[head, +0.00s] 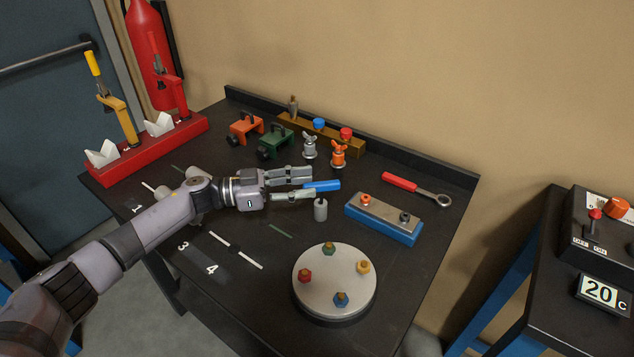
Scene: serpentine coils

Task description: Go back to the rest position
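My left gripper (314,185) reaches in from the left over the middle of the dark table (250,310). Its two fingers are spread apart with a gap between them. A blue bar-shaped piece (324,186), like a handle, shows at the fingertips and extends to their right. I see no clear grip on it, and part of it may be hidden by the fingers. A small grey cylinder (320,210) stands just below the fingertips. My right gripper is not in view.
A round plate (333,300) with coloured knobs, a blue block (382,230), a red-handled wrench (400,182), orange (244,128) and green (276,143) clamps surround the gripper. A red stand (150,155) is at the left, and a control box (602,225) is at the right.

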